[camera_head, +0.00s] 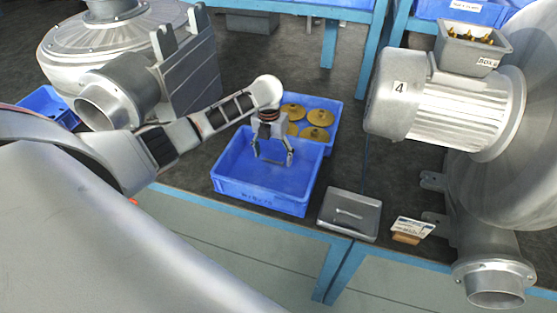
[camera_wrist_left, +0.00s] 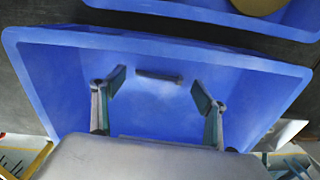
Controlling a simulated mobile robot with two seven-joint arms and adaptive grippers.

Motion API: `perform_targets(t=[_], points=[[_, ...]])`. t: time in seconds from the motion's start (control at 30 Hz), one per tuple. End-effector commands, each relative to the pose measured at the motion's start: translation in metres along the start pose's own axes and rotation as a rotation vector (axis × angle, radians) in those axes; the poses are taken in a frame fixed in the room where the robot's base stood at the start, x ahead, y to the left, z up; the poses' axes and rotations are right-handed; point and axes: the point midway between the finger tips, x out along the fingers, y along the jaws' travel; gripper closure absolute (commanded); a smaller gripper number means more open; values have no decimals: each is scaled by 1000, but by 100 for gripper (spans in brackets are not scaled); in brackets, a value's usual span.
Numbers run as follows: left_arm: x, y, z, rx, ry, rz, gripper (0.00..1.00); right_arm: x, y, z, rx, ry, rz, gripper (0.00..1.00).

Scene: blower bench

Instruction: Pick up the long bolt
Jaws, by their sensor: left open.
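My left gripper (camera_head: 273,159) reaches down into the front blue bin (camera_head: 262,195), its two fingers spread and empty. In the left wrist view, the open fingers (camera_wrist_left: 159,84) hang over the pale blue inside of the bin (camera_wrist_left: 55,85). A thin grey bar, seemingly the long bolt (camera_wrist_left: 158,77), lies between and slightly beyond the fingertips, apart from both. It is too small to make out a head or thread. I cannot make it out in the head view. My right gripper is in neither view.
A second blue bin (camera_head: 333,112) with several brass discs stands behind. A motor (camera_head: 440,105) bears a grey bolt box (camera_head: 472,50). A blower housing (camera_head: 120,45) stands left.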

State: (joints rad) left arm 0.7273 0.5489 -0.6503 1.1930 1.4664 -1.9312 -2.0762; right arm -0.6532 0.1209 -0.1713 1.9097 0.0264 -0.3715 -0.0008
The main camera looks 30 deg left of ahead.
Motion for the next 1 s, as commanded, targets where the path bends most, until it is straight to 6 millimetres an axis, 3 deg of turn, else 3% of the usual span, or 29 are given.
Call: perform_targets(t=[0.33,0.37,0.5,1.0], points=[[7,2,-3,2,-2,1,27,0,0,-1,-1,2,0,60],[7,2,-3,2,-2,1,32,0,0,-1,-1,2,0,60],[7,2,-3,2,-1,1,68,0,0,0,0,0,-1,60],[-2,1,2,0,-3,-1,68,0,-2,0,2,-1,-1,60]])
